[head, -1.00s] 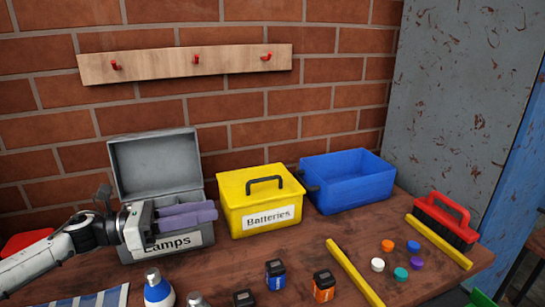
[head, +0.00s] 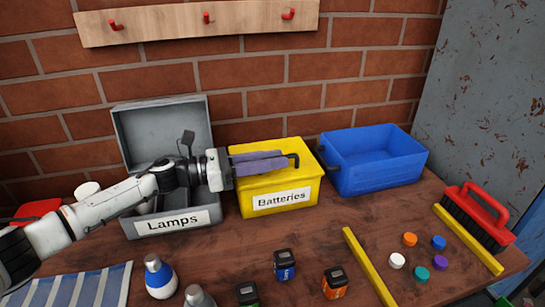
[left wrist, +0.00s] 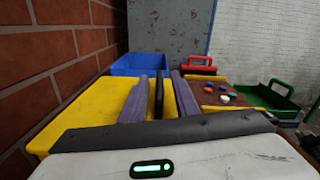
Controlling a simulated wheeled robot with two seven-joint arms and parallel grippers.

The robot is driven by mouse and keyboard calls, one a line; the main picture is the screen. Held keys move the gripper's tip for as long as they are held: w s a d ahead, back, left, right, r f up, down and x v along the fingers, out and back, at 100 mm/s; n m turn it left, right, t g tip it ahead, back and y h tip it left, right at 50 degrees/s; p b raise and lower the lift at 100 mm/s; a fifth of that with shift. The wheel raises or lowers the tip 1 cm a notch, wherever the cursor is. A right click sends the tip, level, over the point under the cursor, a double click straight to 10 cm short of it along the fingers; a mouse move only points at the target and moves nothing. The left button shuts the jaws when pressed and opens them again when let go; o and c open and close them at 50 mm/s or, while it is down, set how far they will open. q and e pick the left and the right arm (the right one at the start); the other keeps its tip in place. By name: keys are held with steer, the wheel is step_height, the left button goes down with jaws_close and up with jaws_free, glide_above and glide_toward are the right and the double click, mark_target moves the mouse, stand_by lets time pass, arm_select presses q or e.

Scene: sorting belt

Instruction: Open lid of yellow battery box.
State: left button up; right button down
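The yellow battery box (head: 250,192), labelled "Batteries", stands on the table with its lid shut. Its black handle (head: 297,160) is partly hidden by my fingers in the head view. My left gripper (head: 283,162) reaches in from the left over the lid. In the left wrist view its two purple fingers (left wrist: 160,98) are apart. The black handle (left wrist: 158,95) stands between them, with yellow lid showing on both sides of it.
The grey lamps box (head: 158,130) stands open at the left, under my left arm. A blue bin (head: 375,180) stands close to the right. Several batteries, bottles and coloured caps lie in front. The brick wall (head: 260,100) is behind.

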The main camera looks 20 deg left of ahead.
arm_select(q)
steer(key=shift+w+d, duration=0.1)
steer(key=shift+d, duration=0.05)
steer(key=shift+c, duration=0.4)
jaws_close()
steer(key=shift+w+r+n+p, duration=0.3)
steer(key=shift+r+n+p, duration=0.15)
steer(key=shift+r+n, duration=0.35)
steer(key=r+n, duration=0.1)
steer(key=w+a+r+p, duration=0.1)
steer(key=r+n, duration=0.1)
steer(key=shift+w+a+n, duration=0.15)
steer(key=shift+w+n, duration=0.1)
steer(key=shift+n, duration=0.05)
steer(key=shift+w+a+r+n, duration=0.45)
steer(key=shift+w+r+n, duration=0.2)
steer(key=shift+r+n, duration=0.15)
steer(key=shift+w+a+r, duration=0.3)
steer(key=shift+w+r, duration=0.15)
